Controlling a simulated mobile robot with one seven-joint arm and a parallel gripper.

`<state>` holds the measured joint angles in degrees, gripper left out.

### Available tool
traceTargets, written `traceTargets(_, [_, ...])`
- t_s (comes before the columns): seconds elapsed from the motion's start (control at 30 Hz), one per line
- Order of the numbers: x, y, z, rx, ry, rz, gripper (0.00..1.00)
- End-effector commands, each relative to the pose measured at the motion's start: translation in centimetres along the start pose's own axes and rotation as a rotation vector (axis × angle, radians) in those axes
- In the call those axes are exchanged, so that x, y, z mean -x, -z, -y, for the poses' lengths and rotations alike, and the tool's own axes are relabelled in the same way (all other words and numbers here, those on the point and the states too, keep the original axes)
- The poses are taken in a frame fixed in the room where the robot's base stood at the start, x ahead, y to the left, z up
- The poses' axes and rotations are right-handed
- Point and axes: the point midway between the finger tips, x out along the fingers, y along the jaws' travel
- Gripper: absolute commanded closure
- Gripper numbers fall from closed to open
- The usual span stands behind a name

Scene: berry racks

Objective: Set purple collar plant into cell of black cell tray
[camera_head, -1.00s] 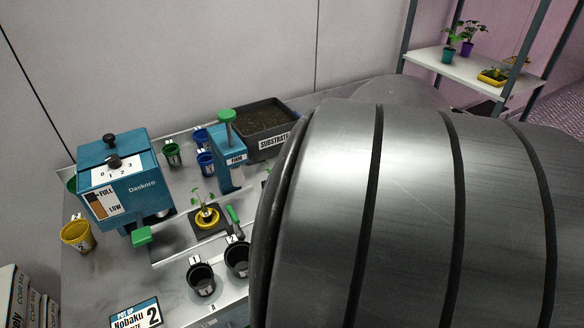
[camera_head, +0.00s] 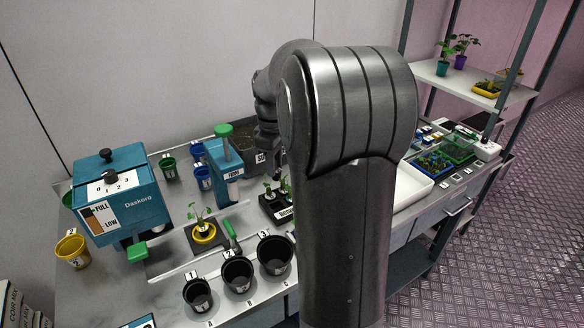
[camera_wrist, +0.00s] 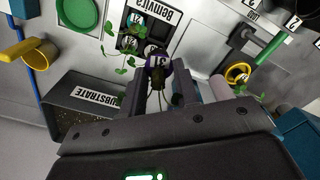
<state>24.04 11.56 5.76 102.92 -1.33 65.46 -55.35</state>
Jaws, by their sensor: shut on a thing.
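My gripper (camera_wrist: 157,98) is shut on the purple collar plant (camera_wrist: 158,61) in the wrist view. The purple collar shows between the fingertips, with a pale label on it. The black cell tray (camera_wrist: 110,45) lies just beyond the fingertips, with a "Bemvira" label and leafy plants in some cells. The collar overlaps the tray's edge in this view; I cannot tell its height above it. In the head view the black cell tray (camera_head: 283,214) is partly hidden behind my arm. The held plant cannot be made out there.
A yellow collar plant (camera_head: 204,233) sits left of the tray. Black pots (camera_head: 238,272) line the front edge. The blue press (camera_head: 228,165) and the substrate tub (camera_wrist: 70,122) stand close by. A white tray (camera_head: 412,186) lies right of my arm.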

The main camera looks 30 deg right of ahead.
Motion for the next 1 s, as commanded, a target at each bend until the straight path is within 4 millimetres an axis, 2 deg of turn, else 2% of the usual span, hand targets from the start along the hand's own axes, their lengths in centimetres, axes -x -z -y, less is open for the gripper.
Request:
traceTargets(0.17, [-0.7,0.1,0.0,0.001,0.0,0.001,0.93])
traceTargets(1.0, [-7.4,0.1,0.0,0.001,0.001,0.001,0.93])
